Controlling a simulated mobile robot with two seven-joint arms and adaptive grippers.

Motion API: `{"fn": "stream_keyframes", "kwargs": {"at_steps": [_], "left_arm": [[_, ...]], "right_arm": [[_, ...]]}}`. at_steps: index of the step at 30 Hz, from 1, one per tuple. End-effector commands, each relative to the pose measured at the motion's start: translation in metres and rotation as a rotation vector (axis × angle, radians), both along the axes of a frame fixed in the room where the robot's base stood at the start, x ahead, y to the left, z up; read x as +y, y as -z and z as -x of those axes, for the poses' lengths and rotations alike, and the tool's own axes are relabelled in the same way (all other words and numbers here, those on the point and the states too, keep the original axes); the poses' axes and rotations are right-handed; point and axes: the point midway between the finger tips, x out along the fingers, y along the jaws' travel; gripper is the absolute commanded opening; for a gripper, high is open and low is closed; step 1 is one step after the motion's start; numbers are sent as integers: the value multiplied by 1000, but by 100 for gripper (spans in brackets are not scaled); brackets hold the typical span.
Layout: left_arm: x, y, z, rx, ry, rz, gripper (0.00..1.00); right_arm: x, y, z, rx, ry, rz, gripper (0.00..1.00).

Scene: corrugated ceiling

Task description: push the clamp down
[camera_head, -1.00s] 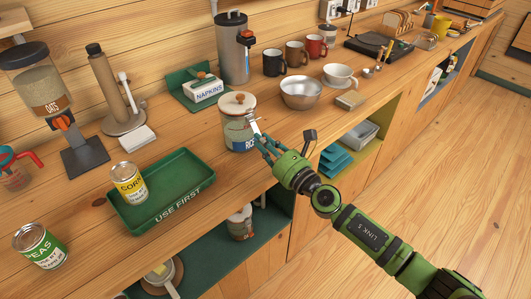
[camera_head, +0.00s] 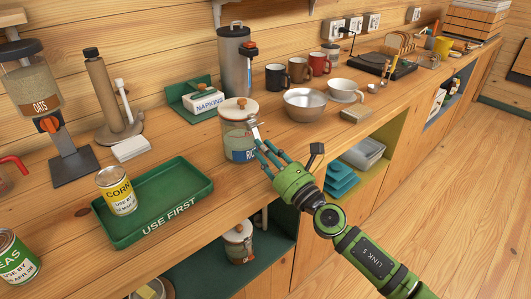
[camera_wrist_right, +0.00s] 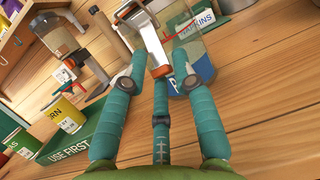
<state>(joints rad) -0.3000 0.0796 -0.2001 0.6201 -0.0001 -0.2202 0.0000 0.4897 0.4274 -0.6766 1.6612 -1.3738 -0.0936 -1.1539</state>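My right gripper (camera_head: 262,148) is three-fingered, with teal fingers spread apart, at the clamp's lower end. In the right wrist view this end lies between the two side fingertips (camera_wrist_right: 160,68), just beyond the middle one. Contact is unclear. My left gripper is out of view.
A green tray (camera_head: 150,228) with a corn can (camera_head: 117,190) is left of the jar. A green napkin holder (camera_head: 198,98) and steel canister (camera_head: 234,65) stand behind it. A metal bowl (camera_head: 304,104) is to the right. Open shelves lie below the counter.

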Motion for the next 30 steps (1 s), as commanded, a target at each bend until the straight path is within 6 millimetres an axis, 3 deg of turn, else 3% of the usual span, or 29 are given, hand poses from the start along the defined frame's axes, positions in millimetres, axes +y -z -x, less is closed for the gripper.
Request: {"fn": "stream_keyframes", "kwargs": {"at_steps": [13,30], "left_arm": [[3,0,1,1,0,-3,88],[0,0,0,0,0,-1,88]], "right_arm": [[-5,3,6,3,1,1,41],[-51,25,78,3,2,-5,41]]}}
